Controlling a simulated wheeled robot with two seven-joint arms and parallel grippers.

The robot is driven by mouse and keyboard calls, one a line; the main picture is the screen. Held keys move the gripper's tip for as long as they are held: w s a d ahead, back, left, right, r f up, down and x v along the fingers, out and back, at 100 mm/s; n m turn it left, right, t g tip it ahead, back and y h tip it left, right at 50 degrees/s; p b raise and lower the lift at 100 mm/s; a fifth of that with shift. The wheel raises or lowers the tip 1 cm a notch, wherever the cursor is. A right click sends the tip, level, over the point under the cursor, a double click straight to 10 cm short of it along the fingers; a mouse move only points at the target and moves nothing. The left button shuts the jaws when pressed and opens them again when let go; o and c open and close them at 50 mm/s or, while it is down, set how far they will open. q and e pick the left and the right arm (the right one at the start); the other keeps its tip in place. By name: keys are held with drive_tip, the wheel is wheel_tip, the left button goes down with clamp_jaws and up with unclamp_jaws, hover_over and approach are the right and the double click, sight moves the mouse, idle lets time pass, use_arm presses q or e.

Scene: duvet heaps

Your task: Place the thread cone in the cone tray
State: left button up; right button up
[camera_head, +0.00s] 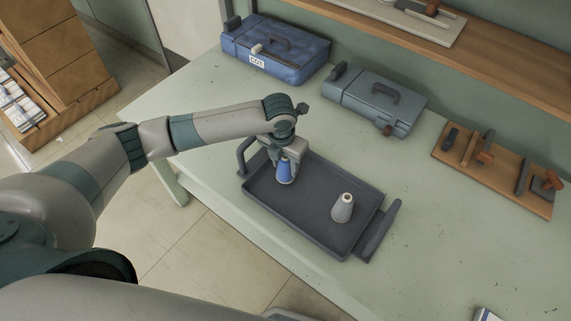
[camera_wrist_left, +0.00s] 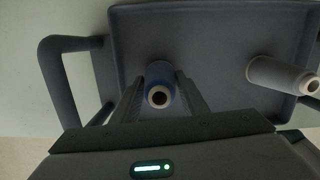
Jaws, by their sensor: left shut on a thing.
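A blue thread cone (camera_head: 285,172) is upright in the jaws of my left gripper (camera_head: 281,158), over the left part of the dark grey cone tray (camera_head: 304,221). In the left wrist view the fingers close on both sides of the blue cone (camera_wrist_left: 160,84), with the tray (camera_wrist_left: 205,35) behind it. I cannot tell whether the cone's base touches the tray floor. A white-grey cone (camera_head: 342,208) stands in the right part of the tray; it also shows in the left wrist view (camera_wrist_left: 282,75). My right gripper is not in view.
The tray has raised rims and a handle at each end. A blue case (camera_head: 275,48) and a grey case (camera_head: 376,100) stand at the back of the pale green table. A wooden board with tools (camera_head: 497,167) lies at the right. The table right of the tray is mostly clear.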

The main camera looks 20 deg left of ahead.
use_arm(q)
drive_tip(key=shift+f, duration=0.6)
drive_tip(key=shift+f, duration=0.15)
drive_tip(key=o, duration=1.2)
drive_tip(key=shift+c, duration=0.2)
drive_tip(key=r, duration=0.4)
drive_tip(key=s+r+b, duration=0.1)
drive_tip(key=r, duration=0.3)
drive_tip(key=r+b, duration=0.1)
drive_tip(key=r, duration=0.3)
drive_tip(key=shift+s+a+r, duration=0.1)
drive_tip(key=shift+s+a, duration=0.05)
drive_tip(key=shift+s, duration=0.05)
